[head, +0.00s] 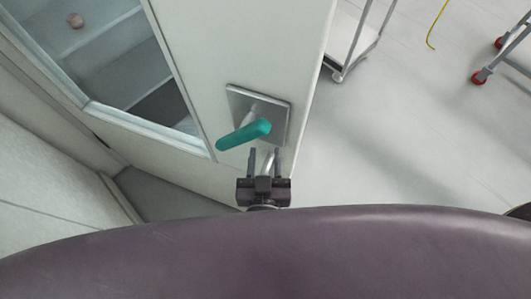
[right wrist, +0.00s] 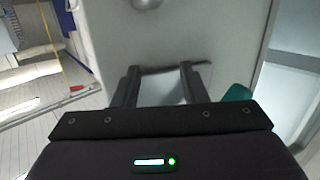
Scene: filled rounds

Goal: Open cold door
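The cold door (head: 235,45) is a pale panel with a framed window (head: 130,60) at the left of the head view. A square metal plate (head: 279,121) on it carries a teal lever handle (head: 244,135). My right gripper (head: 264,153) is just below the plate, with its two fingers apart. A shiny metal piece shows between or behind the fingers; I cannot tell whether they touch it. In the right wrist view the open fingers (right wrist: 160,76) point at the plate, and the teal handle (right wrist: 237,93) lies to their right, outside them. My left gripper is not in view.
A wheeled cart (head: 350,40) stands beyond the door's right edge. Another frame with red casters (head: 479,77) and a yellow cord (head: 430,35) are at the upper right. The floor (head: 400,150) to the right is clear. A pale wall (head: 50,180) is at the left.

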